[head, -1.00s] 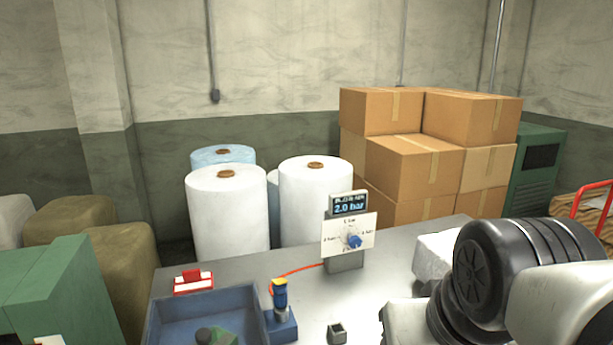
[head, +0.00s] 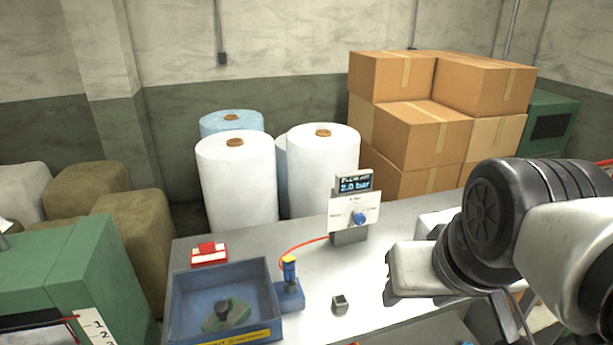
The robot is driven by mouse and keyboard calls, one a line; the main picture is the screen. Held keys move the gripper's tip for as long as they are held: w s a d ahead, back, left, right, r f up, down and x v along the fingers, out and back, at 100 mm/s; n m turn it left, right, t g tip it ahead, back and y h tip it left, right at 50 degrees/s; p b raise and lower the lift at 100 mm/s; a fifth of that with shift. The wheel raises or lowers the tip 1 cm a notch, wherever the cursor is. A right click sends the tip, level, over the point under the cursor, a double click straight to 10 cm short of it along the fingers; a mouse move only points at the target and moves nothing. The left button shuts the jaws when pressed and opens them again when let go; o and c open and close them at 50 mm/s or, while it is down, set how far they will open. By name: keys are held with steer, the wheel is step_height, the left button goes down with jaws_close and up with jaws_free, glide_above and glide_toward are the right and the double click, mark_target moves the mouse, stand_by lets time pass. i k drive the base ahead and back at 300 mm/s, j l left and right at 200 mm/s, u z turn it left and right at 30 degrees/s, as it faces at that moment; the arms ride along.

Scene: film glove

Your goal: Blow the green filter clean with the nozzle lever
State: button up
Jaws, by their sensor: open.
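The green filter (head: 228,313), a dark green piece with a raised round part, lies inside the blue tray (head: 188,318) on the grey workbench. The nozzle (head: 289,270), blue with a yellow top, stands upright on a blue base (head: 290,296) just right of the tray. An orange hose runs from near it to a control box with a white dial plate (head: 340,213), a blue knob and a display reading 2.0 bar. My arm folds in at the right, apart from the tray and nozzle. I cannot make out my gripper's fingertips.
A red and white item (head: 209,256) lies behind the tray. A small grey cube-like holder (head: 340,304) stands right of the nozzle. White rolls (head: 236,185) and cardboard boxes (head: 425,135) stand behind the bench. A green machine (head: 75,270) is at left. Bench surface between nozzle and arm is mostly clear.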

mark_target(287, 259)
steer(key=u, duration=0.7)
steer(key=i+j+z, duration=0.1)
steer(key=i, duration=0.15)
